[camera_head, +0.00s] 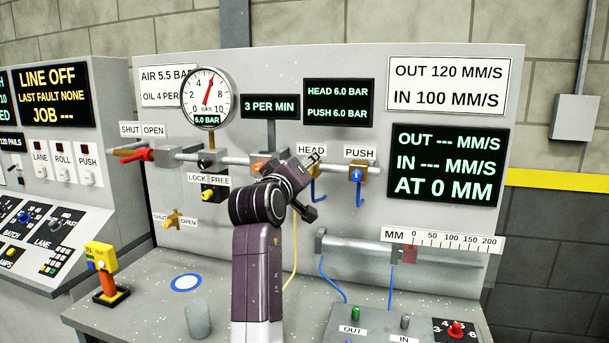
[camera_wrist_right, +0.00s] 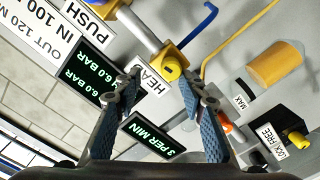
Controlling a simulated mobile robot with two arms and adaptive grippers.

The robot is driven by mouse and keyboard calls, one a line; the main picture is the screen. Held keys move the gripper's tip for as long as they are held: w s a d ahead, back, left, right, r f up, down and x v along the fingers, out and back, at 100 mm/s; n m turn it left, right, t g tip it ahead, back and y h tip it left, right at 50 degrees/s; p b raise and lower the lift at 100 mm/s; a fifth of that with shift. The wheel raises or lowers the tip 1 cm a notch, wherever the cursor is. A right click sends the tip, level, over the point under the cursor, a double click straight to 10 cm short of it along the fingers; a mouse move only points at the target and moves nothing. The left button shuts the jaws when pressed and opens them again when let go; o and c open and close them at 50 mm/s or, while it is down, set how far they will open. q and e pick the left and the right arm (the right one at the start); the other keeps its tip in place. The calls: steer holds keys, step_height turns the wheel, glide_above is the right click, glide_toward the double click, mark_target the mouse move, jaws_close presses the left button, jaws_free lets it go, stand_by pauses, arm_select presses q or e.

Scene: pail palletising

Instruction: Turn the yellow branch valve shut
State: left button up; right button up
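The small yellow branch valve (camera_head: 173,219) sits low on the left of the panel, between a SHUT label (camera_head: 161,215) and an OPEN label (camera_head: 188,222). Its handle is too small to tell how far it is turned. It does not show in the right wrist view. My right gripper (camera_head: 311,160) is up at the HEAD label, well to the right of and above the valve. In the right wrist view its two fingers (camera_wrist_right: 158,88) are apart, with nothing between them, in front of the HEAD label. My left gripper is not in view.
The gauge (camera_head: 208,97) reads about 6 bar. A yellow hose hangs beside my right arm.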

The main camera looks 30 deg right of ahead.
step_height(320, 180, up, 8)
stand_by(0.5)
